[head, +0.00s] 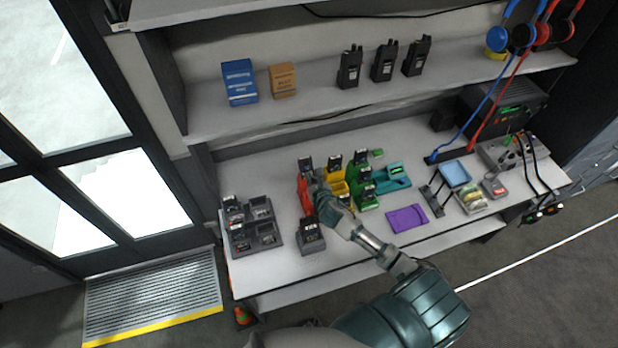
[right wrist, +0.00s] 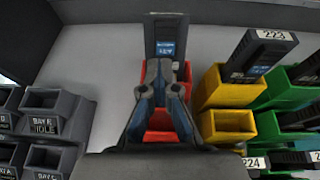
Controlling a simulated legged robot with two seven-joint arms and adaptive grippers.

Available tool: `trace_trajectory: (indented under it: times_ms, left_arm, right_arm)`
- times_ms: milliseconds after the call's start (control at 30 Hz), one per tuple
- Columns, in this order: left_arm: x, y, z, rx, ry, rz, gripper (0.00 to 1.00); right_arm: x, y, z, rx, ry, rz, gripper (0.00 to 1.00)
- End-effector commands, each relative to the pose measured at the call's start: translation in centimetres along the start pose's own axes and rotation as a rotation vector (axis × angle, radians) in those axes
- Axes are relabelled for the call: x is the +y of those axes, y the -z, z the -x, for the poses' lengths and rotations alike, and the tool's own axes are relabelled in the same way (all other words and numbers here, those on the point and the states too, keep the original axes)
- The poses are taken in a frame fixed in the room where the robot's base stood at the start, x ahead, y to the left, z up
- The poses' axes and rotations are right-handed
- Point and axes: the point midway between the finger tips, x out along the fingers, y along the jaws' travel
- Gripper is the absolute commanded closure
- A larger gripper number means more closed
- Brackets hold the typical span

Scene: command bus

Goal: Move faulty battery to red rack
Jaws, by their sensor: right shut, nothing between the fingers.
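The red rack (head: 304,196) stands on the bench, left of the yellow and green racks, partly hidden by my right gripper (head: 320,188). In the right wrist view, a dark battery (right wrist: 166,34) with a small lit blue screen stands upright in the far part of the red rack (right wrist: 186,76). My right gripper (right wrist: 160,92) is shut and empty, in front of that battery and over the near part of the red rack. Whether the fingertips touch the battery is unclear. My left gripper is not in view.
Yellow racks (right wrist: 226,92) and green racks (right wrist: 284,83) with batteries stand close on the right. Grey bays (head: 270,240) holding batteries are on the left, and a single grey holder (head: 312,246) is near the front edge. A purple tray (head: 407,217) lies further right.

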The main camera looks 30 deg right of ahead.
Motion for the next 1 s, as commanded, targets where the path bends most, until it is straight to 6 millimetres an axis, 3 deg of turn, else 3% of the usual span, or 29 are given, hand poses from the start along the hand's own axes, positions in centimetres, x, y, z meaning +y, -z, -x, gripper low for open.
trace_trajectory:
  times_ms: [167, 433, 700, 833, 1000]
  left_arm:
    - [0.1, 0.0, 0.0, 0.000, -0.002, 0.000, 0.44]
    - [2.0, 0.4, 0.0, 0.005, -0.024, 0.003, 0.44]
    - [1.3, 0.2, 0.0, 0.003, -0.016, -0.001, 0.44]
    - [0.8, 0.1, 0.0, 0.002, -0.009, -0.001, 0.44]
    - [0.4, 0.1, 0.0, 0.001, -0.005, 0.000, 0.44]
  right_arm:
    - [-0.2, 0.3, -0.1, 0.001, 0.000, 0.000, 1.00]
    - [0.2, 0.4, -0.1, -0.001, 0.001, 0.003, 1.00]
    - [0.3, 0.4, -0.1, -0.001, 0.001, 0.004, 1.00]
    - [0.1, 0.5, -0.2, -0.001, 0.000, 0.001, 0.73]
    - [0.0, 0.5, -0.2, -0.001, 0.000, 0.001, 0.73]
